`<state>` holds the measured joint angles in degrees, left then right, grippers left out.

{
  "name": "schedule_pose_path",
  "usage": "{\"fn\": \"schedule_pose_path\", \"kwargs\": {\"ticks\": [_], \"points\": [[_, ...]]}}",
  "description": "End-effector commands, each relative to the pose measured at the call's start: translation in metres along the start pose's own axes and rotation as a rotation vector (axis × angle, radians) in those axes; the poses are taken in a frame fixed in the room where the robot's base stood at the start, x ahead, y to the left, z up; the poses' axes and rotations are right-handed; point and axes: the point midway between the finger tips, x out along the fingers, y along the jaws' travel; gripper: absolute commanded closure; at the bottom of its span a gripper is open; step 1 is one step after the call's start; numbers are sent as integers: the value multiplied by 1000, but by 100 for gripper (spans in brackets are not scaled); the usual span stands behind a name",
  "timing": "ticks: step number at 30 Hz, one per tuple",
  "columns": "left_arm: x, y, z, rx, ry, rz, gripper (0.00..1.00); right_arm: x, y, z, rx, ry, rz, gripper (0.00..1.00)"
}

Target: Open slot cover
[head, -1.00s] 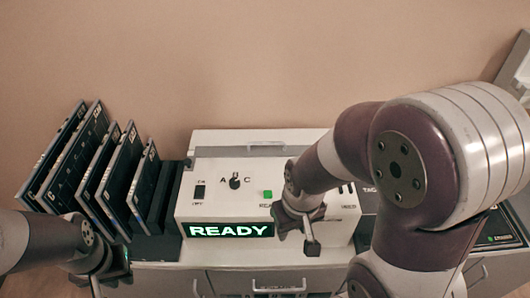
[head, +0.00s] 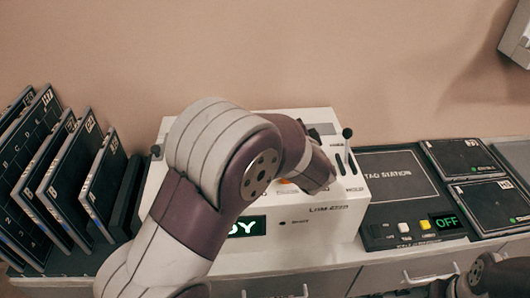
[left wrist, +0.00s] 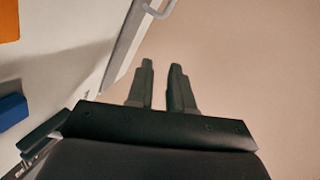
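The white console (head: 330,222) stands on the counter, largely covered by my left arm in the head view. No part of it can be surely named as the slot cover. In the left wrist view, a white surface (left wrist: 75,55) has a pale bar handle (left wrist: 160,9) at the top, which may belong to the cover. My left gripper (left wrist: 163,66) has its fingers apart with only bare wall between them, to the right of that surface. In the head view its fingers are hidden. My right gripper (head: 490,275) is at the bottom right corner, cut off, its fingers unclear.
A black-knobbed lever (head: 347,133) stands at the console's right. A rack of dark upright plates (head: 60,175) is at left. The tag station (head: 395,180) has a display reading OFF, with dark plates (head: 463,158) beside it. Orange (left wrist: 9,20) and blue (left wrist: 12,110) parts edge the wrist view.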

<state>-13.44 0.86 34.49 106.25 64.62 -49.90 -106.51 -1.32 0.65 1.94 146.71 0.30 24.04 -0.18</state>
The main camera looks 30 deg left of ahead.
Motion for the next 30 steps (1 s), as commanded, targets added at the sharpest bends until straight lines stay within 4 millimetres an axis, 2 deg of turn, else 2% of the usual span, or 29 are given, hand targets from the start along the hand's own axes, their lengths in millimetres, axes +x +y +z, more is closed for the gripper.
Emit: {"fn": "schedule_pose_path", "kwargs": {"ticks": [1, 3, 8, 11, 18, 21, 25, 30], "points": [[10, 20, 19, 90, -84, -75, 79, 33, 0, 4, 0, 1, 0, 49], [10, 20, 36, 206, -206, -138, 79, 42, 0, 4, 0, 1, 0, 49], [10, 16, 55, 326, -341, -173, 79, 47, 0, 5, 0, 2, 0, 49], [24, 10, 62, 333, -354, -174, 79, 48, 0, 5, 0, 2, 0, 49], [82, -4, 81, 331, -351, -174, 79, 58, 0, 6, 0, 2, 0, 49], [101, -9, 86, 332, -349, -174, 79, 60, 0, 6, 0, 2, 0, 49], [116, -13, 90, 332, -347, -174, 79, 62, 0, 7, 0, 2, 0, 49], [121, -15, 92, 333, -345, -172, 79, 62, 0, 7, 0, 2, 0, 49]]}}
